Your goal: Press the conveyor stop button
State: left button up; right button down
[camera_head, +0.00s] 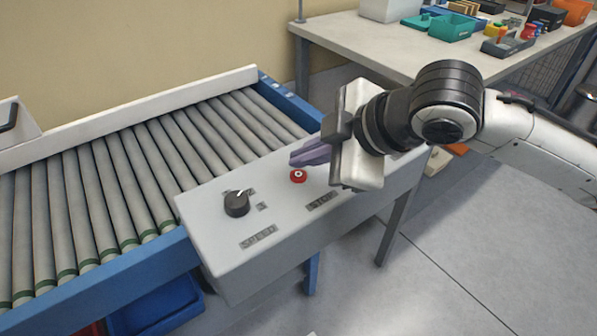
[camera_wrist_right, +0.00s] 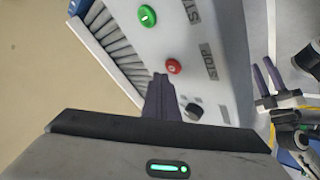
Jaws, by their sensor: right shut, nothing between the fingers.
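The red stop button (camera_head: 298,176) sits on top of the light grey control box (camera_head: 285,232), by the STOP label. It also shows in the right wrist view (camera_wrist_right: 173,66). My right gripper (camera_head: 294,157) is shut and empty, its purple fingers above the box and just behind the button in the head view. In the right wrist view the fingertips (camera_wrist_right: 160,77) appear close beside the button; I cannot tell any contact. My left gripper (camera_wrist_right: 266,78) shows at the right of the wrist view, its two dark fingers apart.
A black speed knob (camera_head: 237,204) is left of the button on the box. A green button (camera_wrist_right: 149,16) shows in the wrist view; my right gripper hides it in the head view. The roller conveyor (camera_head: 150,160) runs behind the box. A table (camera_head: 345,31) with bins stands at the back.

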aim_at(305, 178)
jog(key=shift+f, duration=0.1)
dwell(0.7)
jog(key=shift+f, duration=0.35)
jog(key=shift+f+p, duration=0.3)
jog(key=shift+f, duration=0.1)
dwell(0.8)
jog(key=shift+r+p, duration=0.8)
jog(key=shift+p, duration=0.4)
jog(key=shift+r, duration=0.1)
notch_tip(305, 178, up, 5)
jog(key=p, duration=0.6)
